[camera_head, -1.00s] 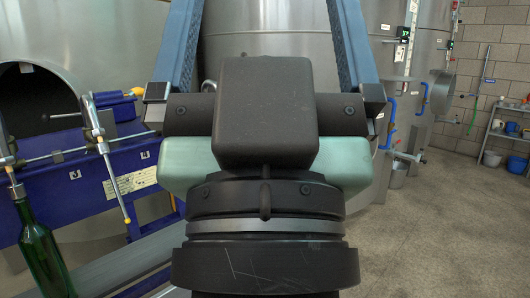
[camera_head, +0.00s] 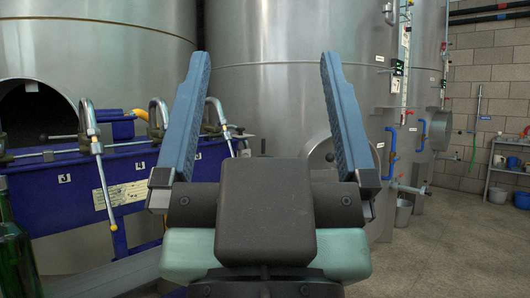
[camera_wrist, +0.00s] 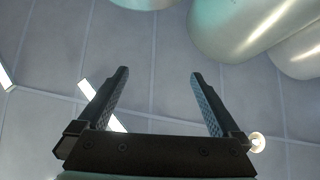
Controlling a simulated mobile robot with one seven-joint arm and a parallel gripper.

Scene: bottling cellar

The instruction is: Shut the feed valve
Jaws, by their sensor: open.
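My gripper (camera_head: 264,56) stands large in the middle of the head view, its two blue-grey fingers spread wide and pointing up, with nothing between them. In the wrist view my gripper (camera_wrist: 159,73) is also open and empty, against the ceiling. I cannot pick out the feed valve for certain. A yellow-ended fitting (camera_head: 140,114) shows at the back of the blue filling machine (camera_head: 75,175), left of my gripper and apart from it. Whether it is the valve's handle I cannot tell. My gripper hides part of what lies behind it.
Large steel tanks (camera_head: 285,105) fill the background. Curved filler spouts (camera_head: 98,165) and a green bottle (camera_head: 14,250) stand at left. Blue-handled pipe fittings (camera_head: 391,145) and a bucket (camera_head: 403,213) are at right. The floor (camera_head: 445,240) at right is largely clear.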

